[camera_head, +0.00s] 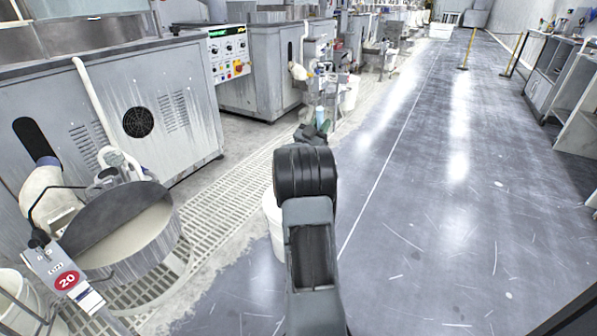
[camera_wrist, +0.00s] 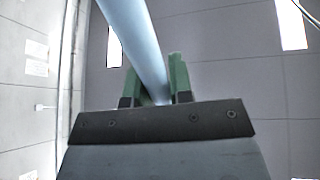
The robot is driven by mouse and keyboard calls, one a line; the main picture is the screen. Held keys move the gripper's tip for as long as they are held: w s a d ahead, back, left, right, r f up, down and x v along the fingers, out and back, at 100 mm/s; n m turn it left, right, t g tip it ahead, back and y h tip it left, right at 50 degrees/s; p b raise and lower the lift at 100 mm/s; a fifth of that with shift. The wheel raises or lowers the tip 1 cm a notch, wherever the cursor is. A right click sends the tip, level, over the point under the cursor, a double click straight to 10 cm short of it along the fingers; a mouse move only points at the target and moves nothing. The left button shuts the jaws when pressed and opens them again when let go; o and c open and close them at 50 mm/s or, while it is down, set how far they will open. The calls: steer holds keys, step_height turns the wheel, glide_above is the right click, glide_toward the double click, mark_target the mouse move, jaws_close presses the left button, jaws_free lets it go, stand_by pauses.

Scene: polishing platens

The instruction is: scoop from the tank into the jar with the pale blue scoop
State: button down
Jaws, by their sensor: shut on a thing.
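The pale blue scoop shows in the wrist view as a smooth pale blue handle (camera_wrist: 135,45) slanting up and left out of frame. My gripper (camera_wrist: 154,78) is shut on this handle, with a green finger on each side. In the head view my gripper (camera_head: 317,131) is small and partly hidden behind my own wrist, with a bit of pale blue (camera_head: 320,114) above it. The scoop's bowl cannot be made out. A round grey tank (camera_head: 152,262) with pale liquid stands at the lower left, well apart from my gripper. I cannot pick out the jar with certainty.
A white bucket-like container (camera_head: 272,228) stands on the floor, partly hidden by my arm. Grey machine cabinets (camera_head: 180,115) line the left, with floor grating (camera_head: 225,205) before them. Shelving (camera_head: 570,95) stands at the right. The grey floor (camera_head: 450,220) between is wide and clear.

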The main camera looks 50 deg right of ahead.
steer(key=shift+w+a+r+n+t+h+p, duration=0.15)
steer(key=shift+w+a+r+n+t+p, duration=0.15)
steer(key=shift+w+a+n+t+p, duration=0.25)
steer(key=shift+w+a+r+n+t+h+p, duration=0.15)
steer(key=shift+w+a+r+n+t+p, duration=0.15)
steer(key=shift+w+a+n+t, duration=0.4)
stand_by(2.1)
steer(key=shift+w+a+f+n+t+b, duration=0.3)
steer(key=shift+w+a+n+t+b, duration=0.15)
steer(key=shift+w+n+t+b, duration=0.3)
steer(key=shift+w+a+f+n+t+b, duration=0.3)
steer(key=shift+w+a+n+t+b, duration=0.15)
steer(key=shift+n, duration=0.45)
stand_by(1.0)
steer(key=shift+w+a+n+t+b, duration=0.75)
steer(key=shift+w+n+t, duration=0.25)
steer(key=shift+n+t, duration=0.35)
stand_by(0.7)
